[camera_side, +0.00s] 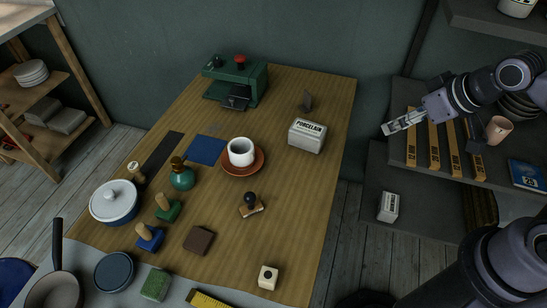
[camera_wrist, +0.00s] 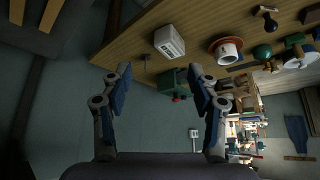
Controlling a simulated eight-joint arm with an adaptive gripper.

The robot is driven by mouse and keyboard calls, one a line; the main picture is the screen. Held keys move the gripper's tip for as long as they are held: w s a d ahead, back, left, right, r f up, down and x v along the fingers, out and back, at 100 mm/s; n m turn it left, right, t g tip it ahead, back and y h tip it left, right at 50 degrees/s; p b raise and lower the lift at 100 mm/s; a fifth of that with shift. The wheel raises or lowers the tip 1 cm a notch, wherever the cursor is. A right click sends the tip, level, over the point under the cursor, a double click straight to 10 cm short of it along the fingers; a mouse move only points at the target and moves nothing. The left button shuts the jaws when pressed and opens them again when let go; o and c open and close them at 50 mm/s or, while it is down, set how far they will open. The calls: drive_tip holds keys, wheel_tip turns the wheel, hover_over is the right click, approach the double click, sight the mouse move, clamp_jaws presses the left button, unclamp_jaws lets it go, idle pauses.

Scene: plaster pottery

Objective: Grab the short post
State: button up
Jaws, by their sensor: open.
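A small cream block with a dark round hole (camera_side: 268,277) stands upright near the front edge of the wooden table; it is the thing that looks most like a short post, though I cannot be sure. I do not make it out in the wrist view. My gripper (camera_side: 390,128) is in the air to the right of the table, in front of the right-hand shelves, far from the block. In the wrist view my gripper (camera_wrist: 160,82) has its two fingers spread apart with nothing between them.
The wooden table (camera_side: 325,93) carries a porcelain box (camera_side: 307,136), a white cup (camera_side: 241,152) on a saucer, a green machine (camera_side: 238,80), a dark-knobbed stamp (camera_side: 250,202), a brown square (camera_side: 199,240) and a lidded pot (camera_side: 113,203). The table's right side is fairly clear.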

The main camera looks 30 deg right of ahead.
drive_tip(key=w+a+f+n+g+y, duration=0.1)
drive_tip(key=w+a+n+g, duration=0.15)
drive_tip(key=a, duration=0.85)
drive_tip(key=n+g+h, duration=0.1)
drive_tip(key=n+g, duration=0.3)
drive_tip(key=n, duration=0.2)
hover_over(268, 274)
wheel_tip(268, 274, down, 12)
drive_tip(key=f, duration=0.5)
drive_tip(key=shift+w+f, duration=0.15)
drive_tip(key=shift+w, duration=0.15)
drive_tip(key=shift+s+f, duration=0.2)
drive_tip(key=shift+f, duration=1.1)
drive_tip(key=shift+s+f, duration=0.15)
drive_tip(key=shift+f, duration=1.15)
clamp_jaws()
